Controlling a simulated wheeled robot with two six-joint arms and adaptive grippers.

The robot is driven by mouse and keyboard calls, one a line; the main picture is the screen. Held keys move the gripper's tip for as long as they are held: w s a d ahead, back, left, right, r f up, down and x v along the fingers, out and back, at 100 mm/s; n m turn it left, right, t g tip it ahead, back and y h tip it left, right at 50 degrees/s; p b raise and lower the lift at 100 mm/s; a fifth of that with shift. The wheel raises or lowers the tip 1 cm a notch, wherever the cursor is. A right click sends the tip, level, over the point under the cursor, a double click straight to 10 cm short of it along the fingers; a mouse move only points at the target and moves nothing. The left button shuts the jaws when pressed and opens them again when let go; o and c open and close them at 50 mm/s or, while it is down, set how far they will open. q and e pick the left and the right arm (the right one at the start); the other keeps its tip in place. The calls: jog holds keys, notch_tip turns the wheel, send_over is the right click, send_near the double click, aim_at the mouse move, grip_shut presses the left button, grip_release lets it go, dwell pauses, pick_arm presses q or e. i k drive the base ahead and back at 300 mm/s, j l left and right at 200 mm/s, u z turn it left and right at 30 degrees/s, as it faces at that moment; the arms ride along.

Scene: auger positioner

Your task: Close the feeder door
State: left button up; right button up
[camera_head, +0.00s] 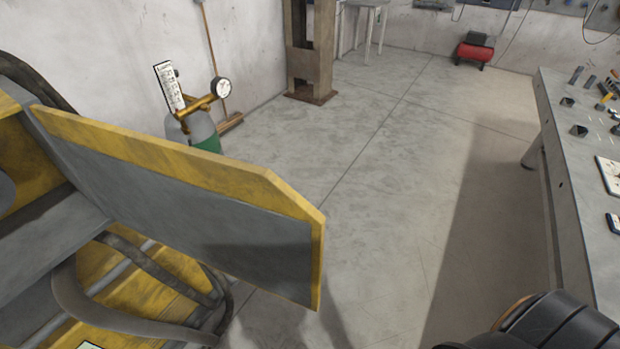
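The feeder door (185,200) is a flat grey panel with a worn yellow rim. It stands open at the left, sticking out from the yellow and grey machine (40,245) toward the middle of the view. Its free edge is at the right end of the panel, clear of anything else. The machine's opening and inside are only partly visible. Neither my left nor my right gripper is in view, so nothing shows touching the door.
Thick dark hoses (120,310) loop below the door at the machine. A green gas cylinder (207,143) with a gauge stands behind it. A grey workbench (570,150) with tools runs along the right. The concrete floor (400,170) between is clear.

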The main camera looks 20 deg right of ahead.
aim_at(238, 219)
jog(key=l+z, duration=0.25)
jog(key=z, duration=0.2)
jog(key=i+l+z, duration=0.2)
jog(key=z, duration=0.2)
jog(key=i+l+u, duration=0.15)
jog(key=u, duration=0.3)
jog(key=i+l+u, duration=0.1)
jog(key=u, duration=0.4)
jog(key=i+l+u, duration=0.1)
jog(key=u, duration=0.3)
jog(key=i+l+u, duration=0.1)
jog(key=l+u, duration=0.2)
jog(key=u, duration=0.15)
jog(key=l+u, duration=0.2)
jog(key=u, duration=0.2)
jog(key=l+u, duration=0.25)
jog(key=u, duration=0.2)
jog(key=l+u, duration=0.25)
jog(key=u, duration=0.15)
jog(key=k+l+u, duration=0.1)
jog(key=k+l, duration=0.2)
jog(key=l, duration=0.2)
jog(key=k+l+u, duration=0.1)
jog(key=k+l, duration=0.2)
jog(key=l, duration=0.2)
jog(key=k+l, duration=0.3)
jog(key=l, duration=0.2)
jog(key=k+l+u, duration=0.15)
jog(key=k+l, duration=0.15)
jog(key=l, duration=0.2)
